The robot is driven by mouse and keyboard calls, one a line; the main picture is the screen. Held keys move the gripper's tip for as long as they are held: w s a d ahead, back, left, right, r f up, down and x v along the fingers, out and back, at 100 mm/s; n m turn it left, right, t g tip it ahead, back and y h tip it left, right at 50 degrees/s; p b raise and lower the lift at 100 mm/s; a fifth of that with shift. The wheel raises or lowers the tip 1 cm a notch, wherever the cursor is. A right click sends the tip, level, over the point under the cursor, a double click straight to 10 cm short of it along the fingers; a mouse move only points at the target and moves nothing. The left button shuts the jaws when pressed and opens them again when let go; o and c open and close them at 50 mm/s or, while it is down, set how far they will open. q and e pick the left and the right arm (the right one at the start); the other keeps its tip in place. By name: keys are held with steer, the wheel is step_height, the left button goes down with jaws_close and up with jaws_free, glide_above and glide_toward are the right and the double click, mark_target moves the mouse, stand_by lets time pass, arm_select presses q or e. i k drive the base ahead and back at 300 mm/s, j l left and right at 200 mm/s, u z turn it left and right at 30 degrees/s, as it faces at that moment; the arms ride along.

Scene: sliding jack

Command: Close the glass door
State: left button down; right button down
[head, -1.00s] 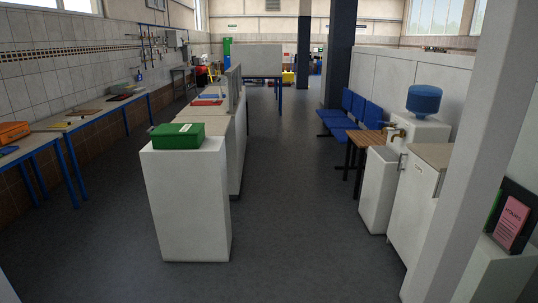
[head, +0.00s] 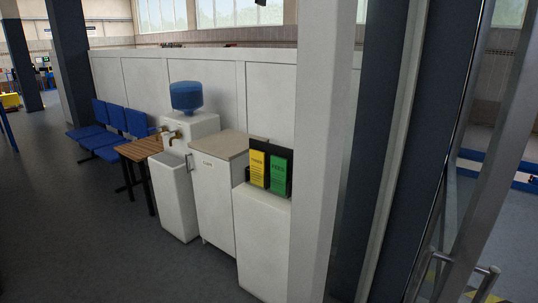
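What looks like the glass door (head: 500,130) stands at the right edge of the head view. I see its slanted metal frame and clear pane, cut off by the picture edge. A metal handle (head: 487,277) shows low on it at the bottom right. I cannot tell how far the door stands open. Neither of my grippers is in view.
A white pillar (head: 322,140) and dark blue posts (head: 379,100) stand just left of the door. Further left are white cabinets (head: 215,200), a water dispenser (head: 187,97), a wooden table (head: 140,150) and blue chairs (head: 110,120). Grey floor (head: 70,230) at left is clear.

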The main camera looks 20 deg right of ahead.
mark_target(446, 260)
steer(key=i+j+z, duration=0.15)
steer(key=z, duration=0.35)
steer(key=i+j+z, duration=0.15)
steer(key=z, duration=0.35)
steer(key=i+j+z, duration=0.1)
steer(key=j+z, duration=0.2)
steer(key=z, duration=0.2)
steer(key=j+z, duration=0.25)
steer(key=z, duration=0.2)
